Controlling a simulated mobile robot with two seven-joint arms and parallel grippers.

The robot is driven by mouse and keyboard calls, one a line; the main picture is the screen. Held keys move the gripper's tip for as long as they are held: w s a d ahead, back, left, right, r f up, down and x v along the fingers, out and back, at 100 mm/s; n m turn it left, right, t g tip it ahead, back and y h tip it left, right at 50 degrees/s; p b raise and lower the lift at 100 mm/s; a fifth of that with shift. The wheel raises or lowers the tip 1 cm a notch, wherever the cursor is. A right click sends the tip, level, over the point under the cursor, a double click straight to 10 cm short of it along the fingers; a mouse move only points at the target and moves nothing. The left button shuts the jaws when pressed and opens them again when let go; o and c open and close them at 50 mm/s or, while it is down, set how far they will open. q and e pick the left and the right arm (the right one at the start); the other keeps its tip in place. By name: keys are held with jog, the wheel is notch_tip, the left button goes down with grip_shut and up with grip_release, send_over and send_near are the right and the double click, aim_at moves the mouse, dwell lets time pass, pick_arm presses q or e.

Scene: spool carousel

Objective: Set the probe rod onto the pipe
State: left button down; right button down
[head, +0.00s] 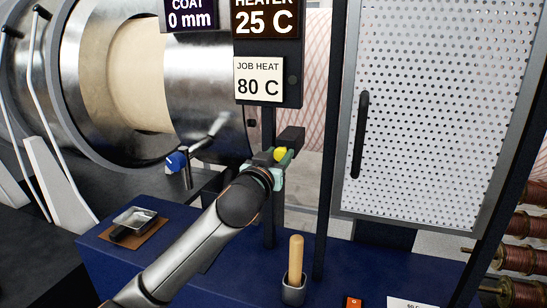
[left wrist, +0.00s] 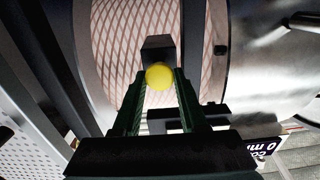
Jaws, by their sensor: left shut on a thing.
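My left gripper (head: 276,163) is shut on a yellow knob (head: 281,154), which I take to be the end of the probe rod. In the left wrist view the yellow knob (left wrist: 158,76) sits between the fingertips (left wrist: 160,82), with a dark block (left wrist: 158,46) just beyond it. The rest of the rod cannot be made out. A pale, red cross-hatched round surface (left wrist: 108,40), probably the pipe, lies behind the block; it also shows in the head view (head: 315,90). I cannot tell whether the rod touches it. My right gripper is not in view.
The blue bench (head: 215,285) carries a metal tray (head: 134,218) and a wooden handle (head: 296,258) in a cup. A perforated door (head: 435,120) stands right, copper spools (head: 525,260) beyond.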

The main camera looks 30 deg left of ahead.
pick_arm(q)
jog(key=shift+a+r, duration=0.1)
jog(key=shift+c, duration=2.4)
grip_release()
jog(key=shift+s+d+f, duration=0.2)
jog(key=shift+s, duration=0.25)
jog(key=b+v, duration=0.1)
jog(key=v, duration=1)
jog(key=shift+s+b, duration=0.25)
jog(key=shift+b, duration=0.15)
